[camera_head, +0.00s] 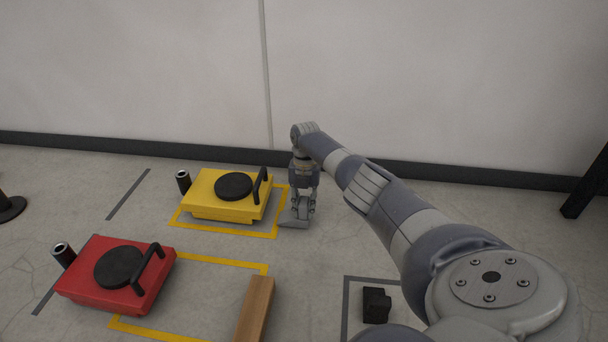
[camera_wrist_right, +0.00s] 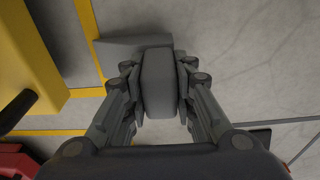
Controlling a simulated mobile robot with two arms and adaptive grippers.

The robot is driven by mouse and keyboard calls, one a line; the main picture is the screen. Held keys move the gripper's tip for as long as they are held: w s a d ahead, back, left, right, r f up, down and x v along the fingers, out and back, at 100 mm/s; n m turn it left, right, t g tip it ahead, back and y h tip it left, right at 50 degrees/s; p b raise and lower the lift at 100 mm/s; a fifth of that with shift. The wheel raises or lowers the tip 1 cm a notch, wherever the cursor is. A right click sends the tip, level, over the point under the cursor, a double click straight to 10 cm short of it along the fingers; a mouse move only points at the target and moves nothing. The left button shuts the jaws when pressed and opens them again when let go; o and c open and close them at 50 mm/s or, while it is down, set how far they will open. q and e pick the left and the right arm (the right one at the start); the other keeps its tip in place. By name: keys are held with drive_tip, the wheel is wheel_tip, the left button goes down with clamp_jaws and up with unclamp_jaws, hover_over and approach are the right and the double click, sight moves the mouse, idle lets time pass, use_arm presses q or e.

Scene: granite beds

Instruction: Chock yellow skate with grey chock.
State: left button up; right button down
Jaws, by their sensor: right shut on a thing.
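The yellow skate (camera_head: 206,205), with a black round pad and a black handle, stands on the floor inside a yellow taped outline. It also shows at the left of the wrist view (camera_wrist_right: 30,62). My right gripper (camera_head: 302,207) points down just right of the skate and is shut on the grey chock (camera_head: 292,219). In the wrist view the chock (camera_wrist_right: 158,85) sits between the fingers (camera_wrist_right: 158,92), its thin end toward the upper left. A gap separates chock and skate. I cannot tell whether the chock touches the floor. My left gripper is not in view.
A black block (camera_head: 376,305) lies inside grey tape. The wall (camera_head: 150,70) is behind. Floor right of the chock is clear.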

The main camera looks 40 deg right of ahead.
drive_tip(key=shift+f, duration=0.3)
drive_tip(key=c, duration=1.2)
unclamp_jaws()
drive_tip(key=shift+c, duration=0.2)
drive_tip(key=o, duration=0.3)
